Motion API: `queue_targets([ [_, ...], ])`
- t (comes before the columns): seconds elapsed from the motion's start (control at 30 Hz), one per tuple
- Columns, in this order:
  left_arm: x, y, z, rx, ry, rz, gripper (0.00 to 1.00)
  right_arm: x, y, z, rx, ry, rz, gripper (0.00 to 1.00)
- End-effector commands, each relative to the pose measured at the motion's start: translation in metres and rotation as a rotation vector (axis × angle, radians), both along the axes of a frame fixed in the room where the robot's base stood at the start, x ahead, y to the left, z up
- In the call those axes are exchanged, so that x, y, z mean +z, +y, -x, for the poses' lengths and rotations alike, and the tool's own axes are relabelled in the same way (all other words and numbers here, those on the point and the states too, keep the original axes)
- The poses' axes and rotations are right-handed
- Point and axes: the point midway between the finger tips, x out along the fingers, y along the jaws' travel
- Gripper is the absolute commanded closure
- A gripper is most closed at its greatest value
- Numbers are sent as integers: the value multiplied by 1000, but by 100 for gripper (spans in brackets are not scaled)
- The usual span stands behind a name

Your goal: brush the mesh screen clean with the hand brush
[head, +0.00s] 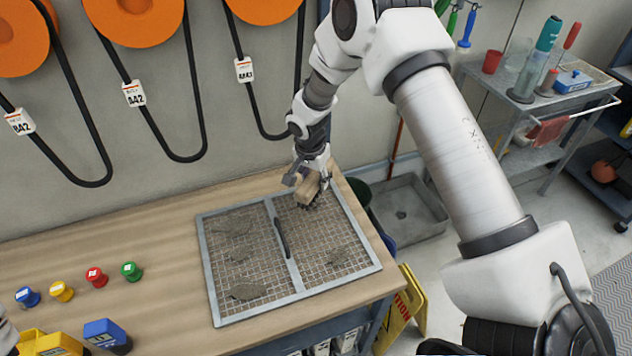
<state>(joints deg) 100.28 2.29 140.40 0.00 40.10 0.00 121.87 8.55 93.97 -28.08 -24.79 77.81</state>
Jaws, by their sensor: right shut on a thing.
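The mesh screen (296,290) lies flat on the wooden workbench, a grey metal frame with a centre bar and a dark handle (281,238). Grey-brown dirt patches (247,291) lie on its mesh, in both the left and right halves. My right gripper (312,176) is shut on the hand brush (310,190), which has a tan wooden block and dark bristles. The brush is over the far part of the screen's right half, bristles down; I cannot tell if they touch the mesh. My left gripper is not in view.
Several coloured caps (96,277) stand on the bench (170,235) at left, with yellow and blue items (107,335) in front. Black belts (188,100) hang from orange wheels on the wall. A metal cart (540,110) and yellow floor sign (402,310) are at right.

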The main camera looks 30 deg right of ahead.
Motion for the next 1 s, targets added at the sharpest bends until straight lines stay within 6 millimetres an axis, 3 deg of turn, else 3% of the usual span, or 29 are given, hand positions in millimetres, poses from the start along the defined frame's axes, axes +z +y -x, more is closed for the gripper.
queue_targets([
  [0.1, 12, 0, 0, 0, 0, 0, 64, 18, 1, -2, 5, -1, 1, 100],
  [0.3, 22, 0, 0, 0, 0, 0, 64, 33, 3, -4, 10, -1, 1, 100],
  [1.0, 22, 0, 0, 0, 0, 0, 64, 34, 3, -4, 11, 0, 0, 100],
])
